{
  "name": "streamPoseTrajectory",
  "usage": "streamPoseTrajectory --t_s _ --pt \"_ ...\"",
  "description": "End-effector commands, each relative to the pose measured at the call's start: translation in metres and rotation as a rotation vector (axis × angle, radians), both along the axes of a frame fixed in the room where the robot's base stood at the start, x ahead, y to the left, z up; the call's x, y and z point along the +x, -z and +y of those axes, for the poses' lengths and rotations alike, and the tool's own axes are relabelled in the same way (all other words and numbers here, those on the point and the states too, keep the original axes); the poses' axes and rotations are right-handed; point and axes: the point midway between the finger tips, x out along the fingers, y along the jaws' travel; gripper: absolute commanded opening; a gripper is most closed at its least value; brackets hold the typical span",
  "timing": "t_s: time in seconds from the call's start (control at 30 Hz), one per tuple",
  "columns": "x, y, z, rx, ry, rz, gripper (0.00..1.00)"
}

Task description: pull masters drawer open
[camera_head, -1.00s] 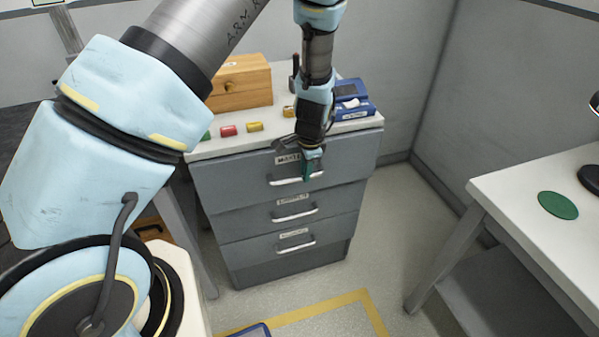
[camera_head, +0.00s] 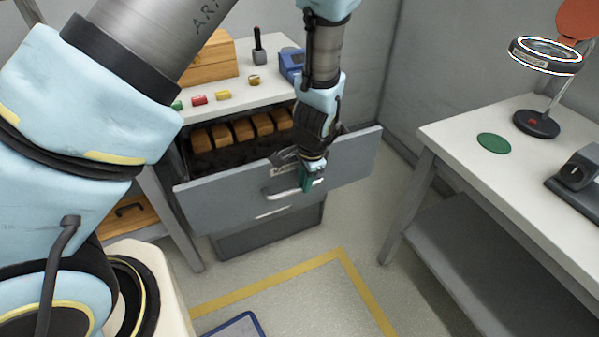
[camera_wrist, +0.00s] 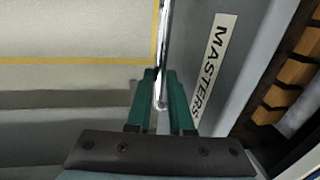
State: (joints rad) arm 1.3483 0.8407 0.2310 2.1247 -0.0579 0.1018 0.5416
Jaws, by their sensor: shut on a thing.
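The masters drawer (camera_head: 225,206) is the top drawer of a grey cabinet and stands pulled well out. Its label reads MASTERS in the wrist view (camera_wrist: 213,66). Several orange-brown blocks (camera_head: 222,135) stand in a row inside it. My gripper (camera_head: 309,179) is at the drawer front, its green fingers shut on the bar handle (camera_head: 282,194). In the wrist view the handle (camera_wrist: 164,45) runs between the fingertips (camera_wrist: 162,92). The drawer's right part is partly hidden behind my wrist.
The cabinet top (camera_head: 236,100) holds a wooden box (camera_head: 208,60), small coloured pieces and a blue device (camera_head: 291,64). A white table (camera_head: 455,137) with a magnifier lamp (camera_head: 545,55) and a green disc (camera_head: 494,143) stands at right.

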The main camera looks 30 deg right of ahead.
Motion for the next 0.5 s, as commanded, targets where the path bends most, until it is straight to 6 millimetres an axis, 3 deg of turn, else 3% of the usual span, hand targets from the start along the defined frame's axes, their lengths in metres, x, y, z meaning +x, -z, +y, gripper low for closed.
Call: streamPoseTrajectory --t_s 0.37,0.4,0.5 --pt "-0.0016 -0.0006 0.0 -0.001 -0.001 -0.001 0.0" --pt "-0.0016 -0.0006 0.0 -0.001 -0.001 -0.001 0.23" --pt "-0.0015 -0.0005 0.0 -0.001 -0.001 -0.001 0.32"
